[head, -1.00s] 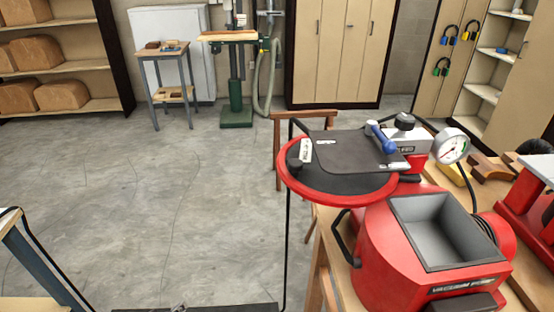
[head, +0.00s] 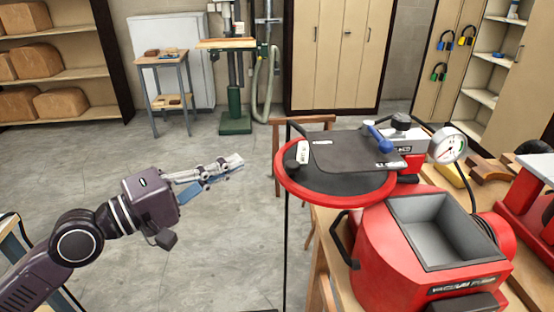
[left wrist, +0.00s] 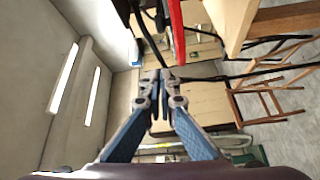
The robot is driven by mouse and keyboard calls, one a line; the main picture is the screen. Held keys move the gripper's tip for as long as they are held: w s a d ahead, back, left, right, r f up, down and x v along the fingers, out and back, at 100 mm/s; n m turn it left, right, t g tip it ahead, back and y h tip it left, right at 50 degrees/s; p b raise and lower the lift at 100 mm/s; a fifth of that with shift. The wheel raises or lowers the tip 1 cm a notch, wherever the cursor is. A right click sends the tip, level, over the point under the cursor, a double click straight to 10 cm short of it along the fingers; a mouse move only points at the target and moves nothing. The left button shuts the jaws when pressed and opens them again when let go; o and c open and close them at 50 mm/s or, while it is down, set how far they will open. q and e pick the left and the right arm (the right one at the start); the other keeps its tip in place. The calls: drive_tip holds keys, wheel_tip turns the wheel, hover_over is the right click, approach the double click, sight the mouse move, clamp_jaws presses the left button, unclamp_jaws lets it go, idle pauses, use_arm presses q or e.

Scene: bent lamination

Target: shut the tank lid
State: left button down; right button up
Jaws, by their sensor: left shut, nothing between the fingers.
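A red tank body (head: 385,255) with an open square grey hopper (head: 440,230) stands on the bench at the right. Behind its left side is a round dark disc with a red rim (head: 310,192), overhanging the bench's left edge. A flat dark grey plate (head: 350,150) lies over the disc, with a blue-handled lever (head: 380,138) on top. I cannot tell which part is the lid. My left gripper (head: 238,161) is shut and empty, left of the rim and apart from it, pointing right. In the left wrist view, its fingertips (left wrist: 162,76) meet below a red strip (left wrist: 177,30), probably the rim.
A pressure gauge (head: 447,146) stands right of the disc. A black handle (head: 340,238) sticks out from the tank's left side. The wooden bench (head: 324,260) carries other tools at the right. The floor (head: 200,230) left of the bench is clear.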

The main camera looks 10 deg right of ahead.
sight(277, 172)
use_arm(q)
drive_tip(key=p+x, duration=0.2)
drive_tip(key=x, duration=0.1)
drive_tip(key=s+p+x, duration=0.1)
drive_tip(key=p+x, duration=0.1)
drive_tip(key=x, duration=0.1)
drive_tip(key=d+p+x, duration=0.1)
drive_tip(key=p+x, duration=0.1)
drive_tip(key=x, duration=0.1)
drive_tip(key=shift+s+d+f, duration=0.1)
drive_tip(key=shift+s+f, duration=0.05)
drive_tip(key=shift+s, duration=0.25)
drive_tip(key=shift+s+f+p, duration=0.1)
drive_tip(key=shift+s+p, duration=0.4)
drive_tip(key=shift+s, duration=0.3)
drive_tip(key=shift+w+d+f, duration=0.1)
drive_tip(key=shift+f, duration=0.05)
drive_tip(key=shift+s, duration=0.25)
